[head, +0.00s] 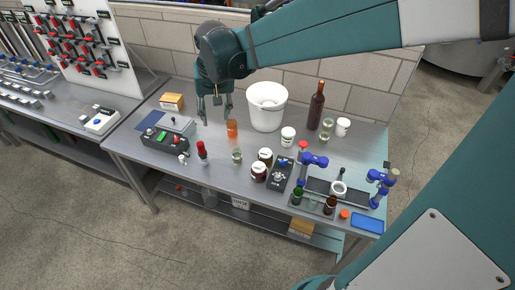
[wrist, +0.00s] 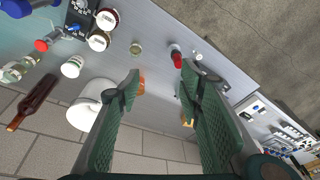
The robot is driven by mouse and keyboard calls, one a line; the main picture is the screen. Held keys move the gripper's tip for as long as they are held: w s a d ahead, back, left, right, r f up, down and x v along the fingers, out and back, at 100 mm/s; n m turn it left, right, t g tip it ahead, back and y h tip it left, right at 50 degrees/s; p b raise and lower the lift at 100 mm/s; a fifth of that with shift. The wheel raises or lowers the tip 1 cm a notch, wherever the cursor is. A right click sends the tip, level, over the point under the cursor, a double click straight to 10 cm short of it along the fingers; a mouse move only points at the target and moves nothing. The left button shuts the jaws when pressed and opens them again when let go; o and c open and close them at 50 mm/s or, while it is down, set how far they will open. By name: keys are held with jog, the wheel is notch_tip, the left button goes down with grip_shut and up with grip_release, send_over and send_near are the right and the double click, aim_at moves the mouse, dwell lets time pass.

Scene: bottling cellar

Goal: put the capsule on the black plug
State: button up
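I cannot tell for sure which thing is the capsule. An orange cylinder (head: 232,128) stands near the middle of the table, partly hidden by a finger in the wrist view (wrist: 141,86). I cannot make out the black plug with certainty. My gripper (head: 215,118) is open and empty above the table, left of the orange cylinder, its fingers pointing down; the wrist view shows the fingers wide apart (wrist: 160,80).
A white bucket (head: 267,112) and a dark bottle (head: 316,106) stand at the back. A control box (head: 165,143) is at left. Jars (head: 259,172), a black switch box (head: 280,174) and a blue clamp device (head: 314,160) crowd the right front.

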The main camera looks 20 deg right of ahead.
jog(key=s+d+r+n+t, duration=0.1)
jog(key=s+d+t, duration=0.1)
jog(key=s, duration=1)
jog(key=s+d+r+n+t, duration=0.1)
jog(key=s+d+t, duration=0.1)
jog(key=s, duration=1)
jog(key=shift+s+d+r+n, duration=0.2)
jog(key=shift+d+r+n, duration=0.1)
jog(key=shift+d, duration=0.4)
